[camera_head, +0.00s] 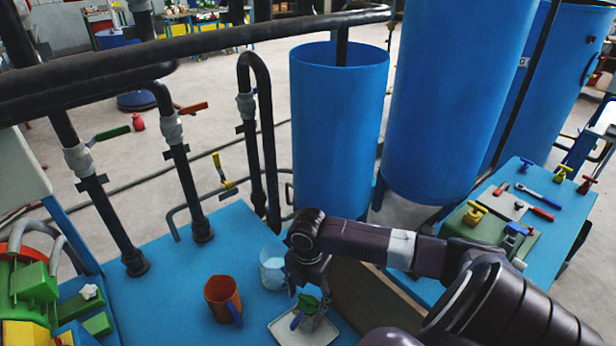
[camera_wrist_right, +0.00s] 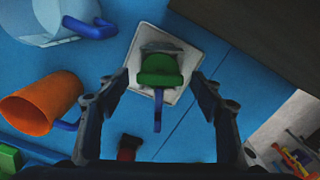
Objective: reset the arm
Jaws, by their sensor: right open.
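My right gripper (camera_head: 308,284) is open and points down over the blue tabletop. Below it is a small green-topped item with a blue lever (camera_head: 307,306), standing on a white square tray (camera_head: 320,336). In the right wrist view the gripper's spread fingers (camera_wrist_right: 160,80) lie on either side of the green-topped item (camera_wrist_right: 159,72), with nothing seen held. The tray (camera_wrist_right: 195,52) shows around it. I cannot tell how far the fingertips are above the item. My left gripper is not in view.
An orange mug (camera_head: 222,298) and a pale translucent cup (camera_head: 272,268) stand left of the gripper. Black pipes (camera_head: 190,190) rise from the table's left side. Large blue tanks (camera_head: 338,130) stand behind. A blue side table (camera_head: 545,225) at the right holds tools.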

